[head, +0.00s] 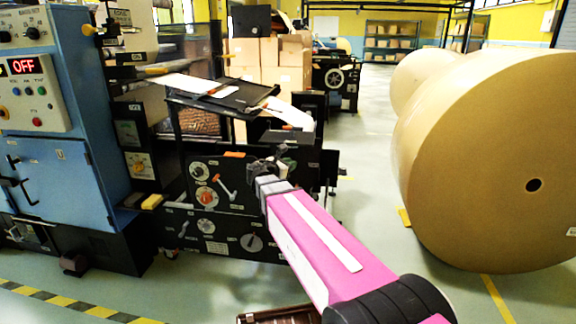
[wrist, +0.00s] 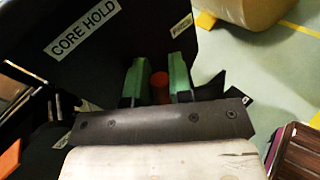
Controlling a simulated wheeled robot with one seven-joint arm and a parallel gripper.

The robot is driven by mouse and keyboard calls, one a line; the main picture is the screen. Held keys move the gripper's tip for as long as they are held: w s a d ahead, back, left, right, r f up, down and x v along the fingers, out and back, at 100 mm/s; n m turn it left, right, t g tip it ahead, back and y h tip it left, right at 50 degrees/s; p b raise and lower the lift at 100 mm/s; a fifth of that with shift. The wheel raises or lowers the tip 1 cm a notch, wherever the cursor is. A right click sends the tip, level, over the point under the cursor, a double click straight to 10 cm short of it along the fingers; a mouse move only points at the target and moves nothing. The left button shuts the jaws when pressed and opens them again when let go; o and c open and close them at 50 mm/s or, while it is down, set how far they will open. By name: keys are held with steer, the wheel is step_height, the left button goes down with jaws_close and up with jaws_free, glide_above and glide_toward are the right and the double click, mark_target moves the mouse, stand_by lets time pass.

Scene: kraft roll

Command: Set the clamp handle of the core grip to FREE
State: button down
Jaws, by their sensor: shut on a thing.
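In the wrist view a dark panel (wrist: 100,75) carries a large white label reading "CORE HOLD" (wrist: 82,29). A smaller label (wrist: 181,24) to its right is too blurred to read. A red-orange handle (wrist: 160,88), which I take to be the clamp handle, stands between the two green fingers of my gripper (wrist: 158,76). My gripper is shut on it. The handle's lower part and pivot are hidden, so its setting cannot be told. In the head view my gripper (head: 268,165) is at the black machine's right side, and the handle is hidden there.
The black machine's front panel (head: 225,220) has several dials and a red-ended lever (head: 226,186) left of my arm. A blue cabinet (head: 50,170) stands at the left. Large kraft rolls (head: 480,150) stand at the right. Clear floor lies between machine and rolls.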

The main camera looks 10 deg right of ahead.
steer(key=shift+s+d+f+m+t+y, duration=0.15)
steer(key=shift+d+f+m+y, duration=0.45)
steer(key=shift+m+y, duration=0.95)
steer(key=shift+s+d+f+m+t+y, duration=0.15)
steer(key=shift+d+f+m+y, duration=0.4)
steer(key=shift+m+y, duration=1.05)
steer(key=shift+s+d+f+m+y, duration=0.3)
steer(key=shift+f+m+y, duration=0.5)
steer(key=shift+m+y, duration=0.75)
steer(key=c, duration=1.1)
jaws_free()
steer(key=shift+o, duration=0.2)
